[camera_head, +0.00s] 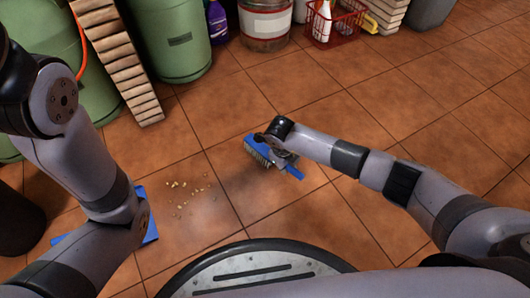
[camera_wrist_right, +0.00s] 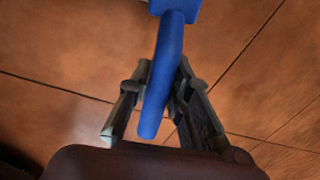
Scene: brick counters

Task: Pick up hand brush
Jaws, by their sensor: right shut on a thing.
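The blue hand brush (camera_head: 257,152) with pale bristles is near the middle of the head view, low over or on the tiled floor; I cannot tell which. My right gripper (camera_head: 274,146) is at the brush, seen from above, and partly covers it. In the right wrist view the blue handle (camera_wrist_right: 163,80) runs between the two fingers of my right gripper (camera_wrist_right: 160,100), which is shut on it. The brush head shows only at the top edge there. My left arm is at the left, and its gripper is not visible.
Several pale crumbs (camera_head: 184,192) lie on the floor. A blue flat thing (camera_head: 150,222), partly hidden by my left arm, lies left of them. Green barrels (camera_head: 172,38), a metal bucket (camera_head: 265,25) and a red basket (camera_head: 338,25) stand at the back. Floor at the right is clear.

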